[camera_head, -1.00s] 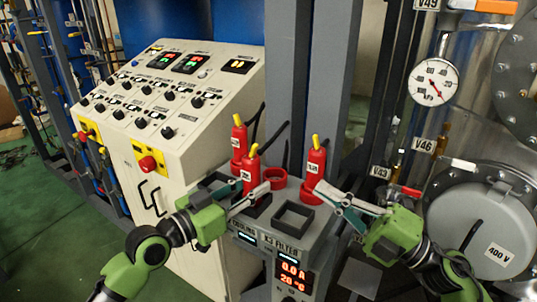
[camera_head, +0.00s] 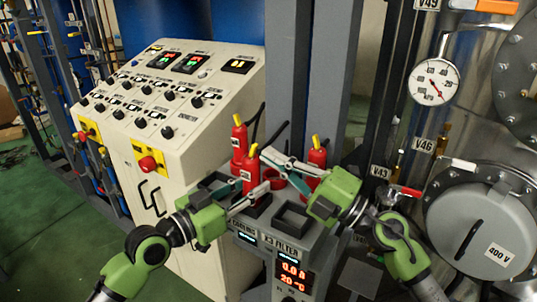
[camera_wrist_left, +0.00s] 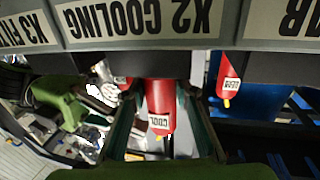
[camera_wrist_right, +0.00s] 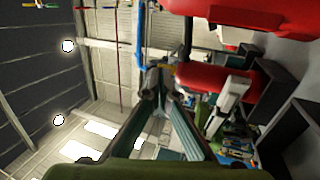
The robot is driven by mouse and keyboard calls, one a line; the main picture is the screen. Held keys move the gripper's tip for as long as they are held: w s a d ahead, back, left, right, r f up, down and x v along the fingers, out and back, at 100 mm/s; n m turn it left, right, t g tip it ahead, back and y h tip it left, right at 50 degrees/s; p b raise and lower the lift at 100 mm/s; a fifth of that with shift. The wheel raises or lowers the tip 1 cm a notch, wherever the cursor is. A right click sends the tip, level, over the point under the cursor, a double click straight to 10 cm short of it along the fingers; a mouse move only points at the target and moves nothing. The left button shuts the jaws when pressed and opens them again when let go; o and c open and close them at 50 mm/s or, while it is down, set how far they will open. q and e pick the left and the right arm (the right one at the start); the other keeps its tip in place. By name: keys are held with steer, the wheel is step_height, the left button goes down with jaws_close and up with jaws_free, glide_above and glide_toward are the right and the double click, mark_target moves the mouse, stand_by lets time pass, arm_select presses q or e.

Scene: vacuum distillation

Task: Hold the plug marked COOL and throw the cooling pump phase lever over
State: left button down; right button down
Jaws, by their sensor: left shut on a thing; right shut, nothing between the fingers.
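The red plug marked COOL (camera_head: 250,168) stands upright with a yellow top on the X2 COOLING position. My left gripper (camera_head: 262,192) is shut on its lower body; in the left wrist view the plug's COOL label (camera_wrist_left: 159,122) shows between the fingers. My right gripper (camera_head: 266,155) is shut and empty, its fingertips beside the COOL plug's upper part in the head view. The right wrist view shows its closed fingertips (camera_wrist_right: 158,76) near a red body (camera_wrist_right: 215,84). A black bar (camera_head: 274,135) rises behind the plugs; I cannot tell whether it is the phase lever.
Two other red plugs stand close by, one behind left (camera_head: 239,140) and one at right (camera_head: 317,158), partly behind my right gripper. An empty square frame (camera_head: 292,218) is on the X3 FILTER position. The slanted control panel (camera_head: 180,90) is at left, the steel vessel (camera_head: 480,140) at right.

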steer(key=shift+x, duration=0.8)
steer(key=shift+w+a+r, duration=0.2)
steer(key=shift+a+r, duration=0.05)
steer(key=shift+r, duration=0.25)
stand_by(0.4)
steer(key=shift+w+a+r, duration=0.35)
steer(key=shift+a+r, duration=0.15)
steer(key=shift+a, duration=0.1)
steer(key=s+d+r, duration=0.3)
steer(key=s+d, duration=0.5)
steer(key=d, duration=0.3)
steer(key=shift+d, duration=0.1)
stand_by(0.3)
